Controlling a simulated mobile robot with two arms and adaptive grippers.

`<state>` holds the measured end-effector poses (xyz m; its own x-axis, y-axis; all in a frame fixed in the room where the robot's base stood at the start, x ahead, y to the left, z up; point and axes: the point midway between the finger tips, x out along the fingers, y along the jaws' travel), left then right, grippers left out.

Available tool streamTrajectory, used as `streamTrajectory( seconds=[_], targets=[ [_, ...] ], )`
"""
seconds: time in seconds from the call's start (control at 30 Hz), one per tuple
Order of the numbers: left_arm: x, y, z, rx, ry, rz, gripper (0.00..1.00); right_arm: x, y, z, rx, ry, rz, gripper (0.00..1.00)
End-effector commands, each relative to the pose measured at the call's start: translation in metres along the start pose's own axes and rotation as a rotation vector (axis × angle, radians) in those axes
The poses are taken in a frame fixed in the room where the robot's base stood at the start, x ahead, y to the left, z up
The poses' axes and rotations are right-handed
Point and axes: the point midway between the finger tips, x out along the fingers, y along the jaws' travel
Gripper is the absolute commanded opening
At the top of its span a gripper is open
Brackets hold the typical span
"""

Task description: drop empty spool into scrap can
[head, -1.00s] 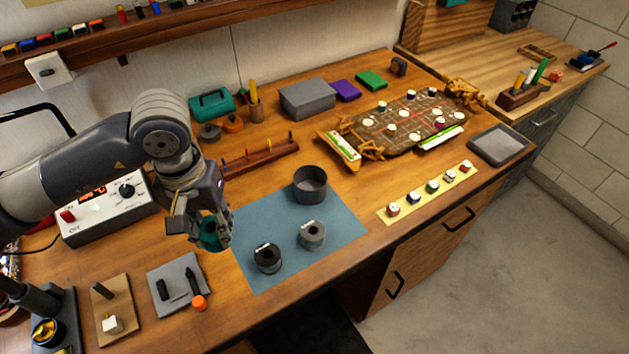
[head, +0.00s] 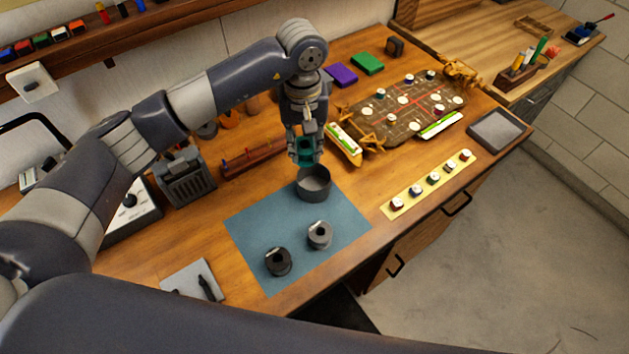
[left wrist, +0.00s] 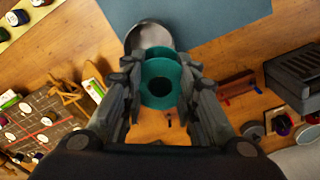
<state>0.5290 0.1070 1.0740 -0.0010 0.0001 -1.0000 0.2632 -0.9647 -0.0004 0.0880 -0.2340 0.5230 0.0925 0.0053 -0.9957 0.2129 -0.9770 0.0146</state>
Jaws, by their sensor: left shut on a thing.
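My left gripper (head: 304,158) is shut on a teal spool (head: 305,149) and holds it above the table, just behind and over the back rim of the scrap can. The spool (left wrist: 159,83) shows between both fingers in the left wrist view, with its dark centre hole facing the camera. The scrap can (head: 314,187) is a dark grey, open round can at the back of the blue mat. In the left wrist view the can (left wrist: 150,35) is partly hidden behind the spool. My right gripper is not in view.
On the blue mat (head: 270,229) stand a black spool (head: 278,262) and a grey spool (head: 320,235), in front of the can. A yellow strip (head: 418,191) with several small pots lies right. A brown game-like board (head: 405,110) lies behind it.

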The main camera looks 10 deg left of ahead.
Motion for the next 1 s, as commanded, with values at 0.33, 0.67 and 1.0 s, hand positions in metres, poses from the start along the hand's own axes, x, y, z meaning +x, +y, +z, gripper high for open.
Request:
streamTrajectory(
  seconds=[0.33, 0.67, 1.0],
  targets=[
    [0.033, 0.000, 0.000, 0.000, 0.000, 0.000, 0.11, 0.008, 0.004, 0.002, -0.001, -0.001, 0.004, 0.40],
    [0.036, 0.000, 0.000, 0.001, 0.001, 0.000, 0.11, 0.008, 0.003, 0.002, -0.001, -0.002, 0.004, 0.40],
    [0.036, 0.000, 0.000, 0.001, 0.001, 0.000, 0.52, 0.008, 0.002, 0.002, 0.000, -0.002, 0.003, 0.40]
  ],
)
